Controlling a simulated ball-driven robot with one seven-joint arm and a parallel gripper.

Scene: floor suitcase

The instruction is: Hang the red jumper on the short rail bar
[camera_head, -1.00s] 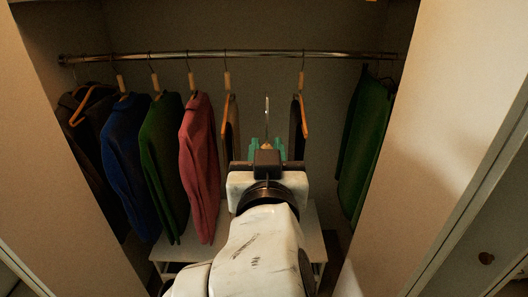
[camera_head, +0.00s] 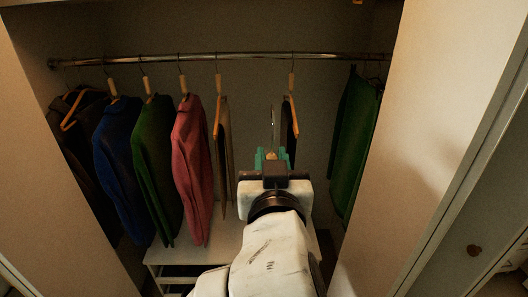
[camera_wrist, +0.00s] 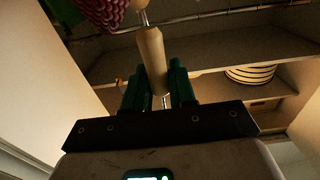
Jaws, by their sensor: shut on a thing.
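My gripper (camera_head: 271,157) has green fingers and is shut on the light wooden neck of a hanger (camera_wrist: 152,60). The hanger's metal hook points up in the head view (camera_head: 273,120), below the rail (camera_head: 250,57) in the picture and not seen on it. Any garment on the held hanger is hidden behind my gripper and arm. A pinkish-red jumper (camera_head: 191,170) hangs on the rail, left of my gripper. A red knobbly thing (camera_wrist: 100,12) shows at the top left of the wrist view; I cannot tell what it is.
A blue garment (camera_head: 120,160) and a green one (camera_head: 157,165) hang at left, another green garment (camera_head: 354,145) at right. Hangers with narrow garments flank my gripper. A white bench (camera_head: 226,245) stands below. A striped round container (camera_wrist: 250,74) sits on a shelf.

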